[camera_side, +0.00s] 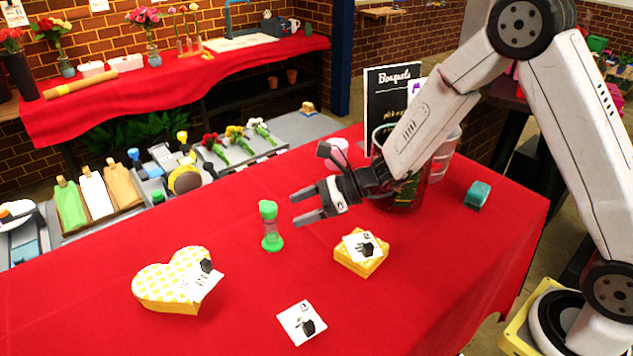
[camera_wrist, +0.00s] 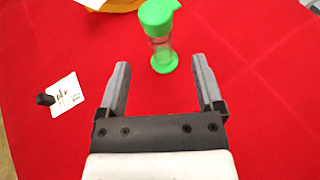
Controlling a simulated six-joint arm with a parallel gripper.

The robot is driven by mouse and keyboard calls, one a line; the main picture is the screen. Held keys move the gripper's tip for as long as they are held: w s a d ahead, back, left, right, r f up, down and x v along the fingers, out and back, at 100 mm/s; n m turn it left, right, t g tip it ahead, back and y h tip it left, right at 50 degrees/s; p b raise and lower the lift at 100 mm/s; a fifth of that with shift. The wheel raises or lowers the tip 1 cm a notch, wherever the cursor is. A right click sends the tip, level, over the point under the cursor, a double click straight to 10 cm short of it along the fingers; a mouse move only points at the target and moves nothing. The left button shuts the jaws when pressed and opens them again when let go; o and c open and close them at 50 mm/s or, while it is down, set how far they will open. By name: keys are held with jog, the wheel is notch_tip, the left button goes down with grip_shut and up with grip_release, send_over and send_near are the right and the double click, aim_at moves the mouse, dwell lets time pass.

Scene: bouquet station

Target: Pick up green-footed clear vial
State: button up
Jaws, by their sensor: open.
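The clear vial (camera_side: 271,228) has a green foot and a green top and stands upright on the red cloth. The side view shows a gap between the fingertips and the vial. In the wrist view my gripper (camera_wrist: 161,80) has both fingers apart, with only red cloth between them.
A heart-shaped yellow box (camera_side: 165,284) lies left of the vial. A small yellow box (camera_side: 350,263) with a card on it is at the right. A white card (camera_side: 295,322) lies in front. A teal object (camera_side: 478,195) and a black Bouquets sign (camera_side: 385,95) are farther right and back.

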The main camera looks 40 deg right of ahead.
aim_at(270, 219)
jog(key=shift+x, duration=3.55)
jog(key=shift+r, duration=0.15)
grip_shut()
